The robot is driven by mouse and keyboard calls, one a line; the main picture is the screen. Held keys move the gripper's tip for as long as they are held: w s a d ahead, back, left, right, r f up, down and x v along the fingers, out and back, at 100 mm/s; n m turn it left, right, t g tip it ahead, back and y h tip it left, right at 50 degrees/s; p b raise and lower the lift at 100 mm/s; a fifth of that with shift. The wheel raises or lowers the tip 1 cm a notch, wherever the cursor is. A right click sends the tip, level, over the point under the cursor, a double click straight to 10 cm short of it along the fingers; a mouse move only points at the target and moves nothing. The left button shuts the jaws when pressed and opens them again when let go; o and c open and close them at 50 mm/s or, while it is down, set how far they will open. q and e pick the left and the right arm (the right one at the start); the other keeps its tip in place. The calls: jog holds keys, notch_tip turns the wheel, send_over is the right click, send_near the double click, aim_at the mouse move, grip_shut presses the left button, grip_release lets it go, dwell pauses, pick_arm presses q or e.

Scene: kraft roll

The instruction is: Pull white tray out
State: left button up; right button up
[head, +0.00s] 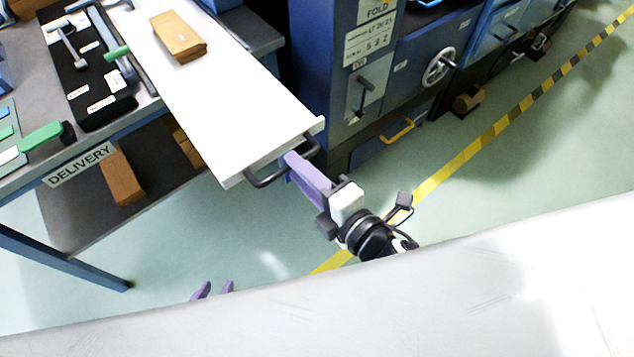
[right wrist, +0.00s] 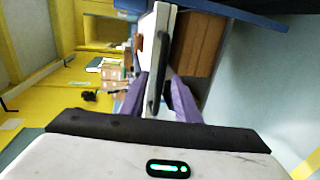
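The white tray (head: 215,85) is a long flat board that juts out between the delivery table and the blue cabinet. A dark bar handle (head: 265,180) is on its near end. My right gripper (head: 291,160) is at this handle, with its purple fingers on either side of the bar. In the right wrist view the handle (right wrist: 156,85) lies between the fingers, which look shut on it.
A brown cardboard bundle (head: 179,37) lies on the tray. The delivery table (head: 85,158) holds a black tool mat (head: 92,75), with boxes (head: 121,178) on its lower shelf. A blue cabinet (head: 312,75) stands close on the right. The green floor (head: 515,150) is open beyond a yellow-black line.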

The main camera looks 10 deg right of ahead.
jog(key=v, duration=0.7)
dwell(0.4)
jog(key=s+d+f+m+g+h, duration=0.2)
jog(key=s+d+f+m+g, duration=0.1)
jog(key=f+m, duration=0.7)
jog(key=s+d+f+m+g+h, duration=0.2)
jog(key=s+d+f+m, duration=0.2)
jog(key=f+m, duration=0.6)
jog(key=shift+d+m+g, duration=0.4)
jog(key=shift+d+m, duration=0.1)
jog(key=shift+d, duration=0.15)
